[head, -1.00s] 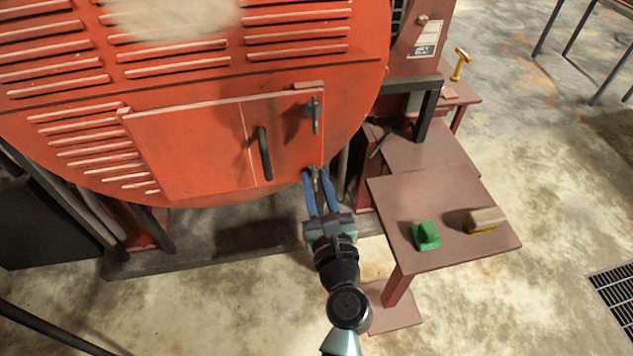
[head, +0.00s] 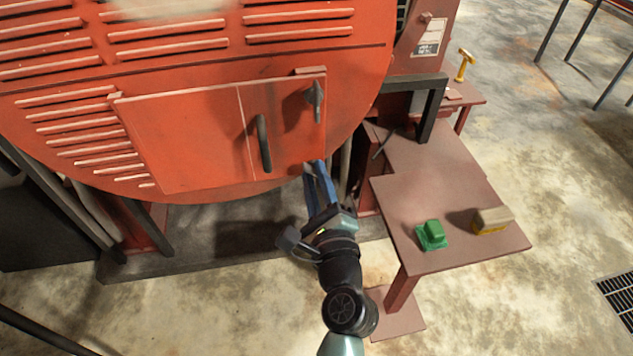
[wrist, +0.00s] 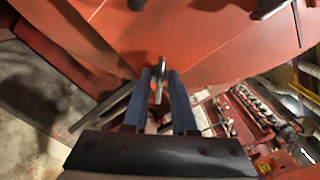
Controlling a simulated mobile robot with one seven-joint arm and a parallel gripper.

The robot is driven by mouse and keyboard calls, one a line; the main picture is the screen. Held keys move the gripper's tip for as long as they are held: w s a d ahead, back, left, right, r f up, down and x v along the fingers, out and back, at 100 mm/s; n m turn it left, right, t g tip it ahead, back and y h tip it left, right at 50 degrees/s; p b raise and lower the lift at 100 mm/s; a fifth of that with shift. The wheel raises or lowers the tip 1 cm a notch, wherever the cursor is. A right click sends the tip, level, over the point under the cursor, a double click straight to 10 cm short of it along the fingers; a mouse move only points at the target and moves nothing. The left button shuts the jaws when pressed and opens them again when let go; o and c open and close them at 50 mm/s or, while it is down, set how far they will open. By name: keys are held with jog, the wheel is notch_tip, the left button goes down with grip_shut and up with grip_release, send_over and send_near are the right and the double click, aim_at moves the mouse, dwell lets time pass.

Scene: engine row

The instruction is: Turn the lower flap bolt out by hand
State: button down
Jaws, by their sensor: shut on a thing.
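The lower flap bolt (wrist: 160,80) is a slim grey piece at the flap's edge, seen between my fingers in the wrist view. My gripper (head: 317,168) is shut on it at the flap's lower right corner, its blue fingers pointing up at the flap. In the wrist view my gripper (wrist: 164,88) has one finger on each side of the bolt. In the head view the fingers hide the lower bolt. The red flap (head: 190,140) lies flat against the rounded red housing. The upper flap bolt (head: 316,98) is grey and sits at the flap's upper right.
A dark bar handle (head: 264,143) stands out from the flap left of my gripper. A red-brown table (head: 450,205) at the right holds a green object (head: 431,235) and a tan-and-yellow brush-like block (head: 493,220). A yellow hammer (head: 464,64) stands farther back.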

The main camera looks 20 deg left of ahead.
jog(key=n+b, duration=0.2)
jog(key=n, duration=0.1)
jog(key=shift+a+n, duration=0.1)
jog(key=shift+n, duration=0.3)
jog(key=n+b, duration=0.5)
jog(key=n, duration=0.2)
jog(key=n+b, duration=0.6)
jog(key=n, duration=0.2)
jog(key=n+b, duration=0.5)
jog(key=n, duration=0.3)
jog(key=shift+w+d+f+b, duration=0.1)
jog(key=shift+d+f+b, duration=0.1)
jog(key=shift+f+b, duration=0.15)
jog(key=c, duration=1)
grip_release()
jog(key=shift+w+f, duration=0.1)
jog(key=shift+d, duration=0.1)
